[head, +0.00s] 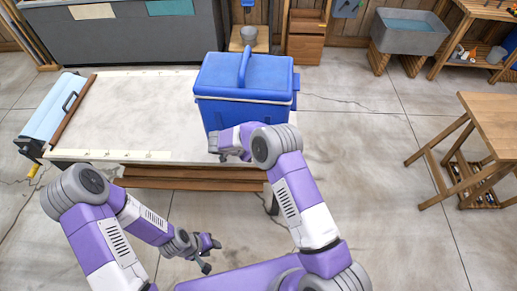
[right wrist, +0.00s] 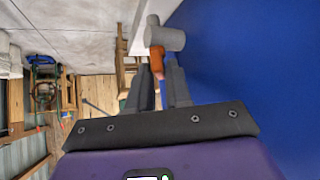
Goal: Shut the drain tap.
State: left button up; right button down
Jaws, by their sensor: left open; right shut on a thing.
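A blue cooler (head: 240,88) with a lid and carrying handle stands at the right end of the pale table. In the right wrist view its blue wall (right wrist: 240,70) fills the right side. The drain tap shows there as a grey cylindrical body (right wrist: 165,38) with an orange lever (right wrist: 157,60). My right gripper (right wrist: 163,72) is shut on the orange lever, close beside the cooler wall. In the head view my right gripper (head: 220,153) is at the cooler's lower front left corner, and the tap is hidden. My left gripper (head: 207,255) is open and empty, low in front of the table.
The pale table (head: 140,115) is mostly clear left of the cooler, with a light-blue roll (head: 55,105) at its left end. A wooden table (head: 490,118) stands at the right. A grey basin (head: 408,32) stands behind. Open floor lies between.

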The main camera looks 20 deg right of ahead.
jog(key=shift+m+g, duration=0.4)
jog(key=shift+m, duration=0.1)
jog(key=c, duration=1.2)
grip_release()
